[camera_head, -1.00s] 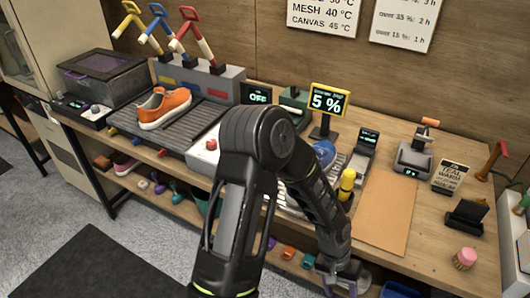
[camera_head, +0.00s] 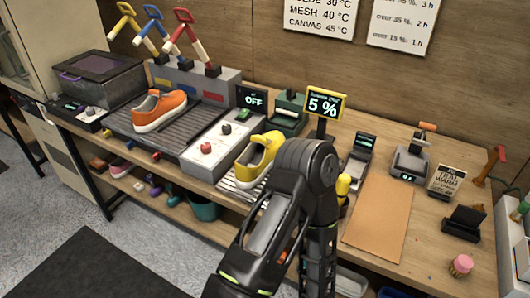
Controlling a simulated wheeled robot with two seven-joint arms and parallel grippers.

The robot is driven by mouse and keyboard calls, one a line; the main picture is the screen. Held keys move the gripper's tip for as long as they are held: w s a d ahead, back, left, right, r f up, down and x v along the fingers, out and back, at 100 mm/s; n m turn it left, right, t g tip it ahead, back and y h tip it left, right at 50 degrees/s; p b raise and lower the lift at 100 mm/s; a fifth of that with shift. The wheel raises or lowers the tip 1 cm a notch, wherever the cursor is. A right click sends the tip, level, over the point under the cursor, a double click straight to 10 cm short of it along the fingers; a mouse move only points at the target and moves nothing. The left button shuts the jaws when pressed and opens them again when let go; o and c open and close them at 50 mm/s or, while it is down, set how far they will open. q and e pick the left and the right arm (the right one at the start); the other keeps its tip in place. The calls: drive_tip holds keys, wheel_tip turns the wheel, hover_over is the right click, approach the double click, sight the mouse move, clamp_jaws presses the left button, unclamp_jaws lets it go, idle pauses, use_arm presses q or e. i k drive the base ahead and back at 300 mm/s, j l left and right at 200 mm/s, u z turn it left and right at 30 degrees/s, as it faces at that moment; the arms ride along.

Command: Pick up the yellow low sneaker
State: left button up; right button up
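The yellow low sneaker (camera_head: 258,157) sits on a pale slatted rack (camera_head: 232,188) at the front middle of the bench, just right of the control panel with the red button. Its dark-soled or shaded lower part is partly hard to make out. One of my dark arms rises from the bottom, bends just right of the sneaker, and runs back down, covering the right part of the rack. Neither gripper shows; the end of the visible arm is hidden or out of frame.
An orange sneaker (camera_head: 160,110) stands on a dark ribbed belt (camera_head: 182,128) to the left. A grey box (camera_head: 100,72), a "5 %" display (camera_head: 324,103), a yellow bottle (camera_head: 343,186) and a small scale-like device (camera_head: 410,160) stand around. The brown mat (camera_head: 380,225) is bare.

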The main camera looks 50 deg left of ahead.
sight(261, 150)
drive_tip(key=i+u, duration=0.1)
drive_tip(key=i, duration=0.3)
drive_tip(key=u, duration=1.85)
